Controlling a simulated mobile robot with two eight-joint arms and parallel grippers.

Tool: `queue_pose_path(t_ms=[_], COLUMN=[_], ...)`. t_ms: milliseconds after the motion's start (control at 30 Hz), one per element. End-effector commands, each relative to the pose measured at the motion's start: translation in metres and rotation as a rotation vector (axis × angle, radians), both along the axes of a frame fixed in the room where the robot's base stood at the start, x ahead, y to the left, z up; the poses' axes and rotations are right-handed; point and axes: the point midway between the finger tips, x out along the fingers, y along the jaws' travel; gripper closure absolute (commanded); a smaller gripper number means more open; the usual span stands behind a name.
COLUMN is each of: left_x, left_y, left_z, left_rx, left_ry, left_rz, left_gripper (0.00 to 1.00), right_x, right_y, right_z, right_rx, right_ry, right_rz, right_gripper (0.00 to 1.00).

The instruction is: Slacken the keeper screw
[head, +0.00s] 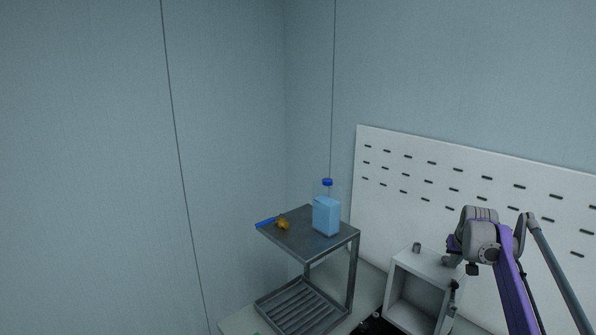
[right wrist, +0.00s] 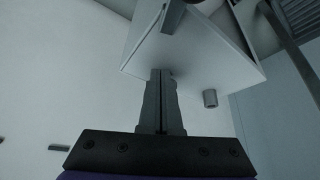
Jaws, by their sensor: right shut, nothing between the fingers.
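A small grey cylinder (head: 416,246) stands on top of the open-fronted light grey box (head: 393,285). A dark bar (right wrist: 173,15) lies across the box in the right wrist view; small dark parts (head: 454,285) show at the box's right edge in the head view. My right gripper (head: 472,268) is above the box's right side. Its fingers (right wrist: 161,75) are together and empty, pointing toward the box, apart from the cylinder. My left gripper is out of view.
A slotted white panel (head: 470,190) stands behind the box. Left of the box is a dark metal stand (head: 318,245) with a blue-liquid bottle (head: 326,215) and a blue-handled tool with a yellow-orange end (head: 270,222). Walls close off the left and back.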

Motion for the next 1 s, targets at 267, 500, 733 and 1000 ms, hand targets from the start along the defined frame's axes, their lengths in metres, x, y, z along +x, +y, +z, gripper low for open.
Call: queue_pose_path(t_ms=[267, 500, 733, 1000], left_x=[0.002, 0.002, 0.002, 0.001], left_y=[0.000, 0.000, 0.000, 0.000], left_z=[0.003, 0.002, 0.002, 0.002], left_rx=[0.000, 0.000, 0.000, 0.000], left_ry=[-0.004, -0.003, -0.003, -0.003], left_rz=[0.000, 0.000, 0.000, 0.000], left_gripper=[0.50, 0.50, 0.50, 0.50], right_x=[0.000, -0.001, -0.001, 0.003], right_y=[0.000, 0.000, 0.000, 0.010], right_z=[0.027, 0.053, 0.060, 0.063], right_rx=[0.000, 0.001, 0.001, 0.001], right_ry=[0.001, 0.002, 0.003, 0.003], right_rz=[0.000, 0.000, 0.000, 0.004], right_gripper=[1.00, 1.00, 1.00, 1.00])
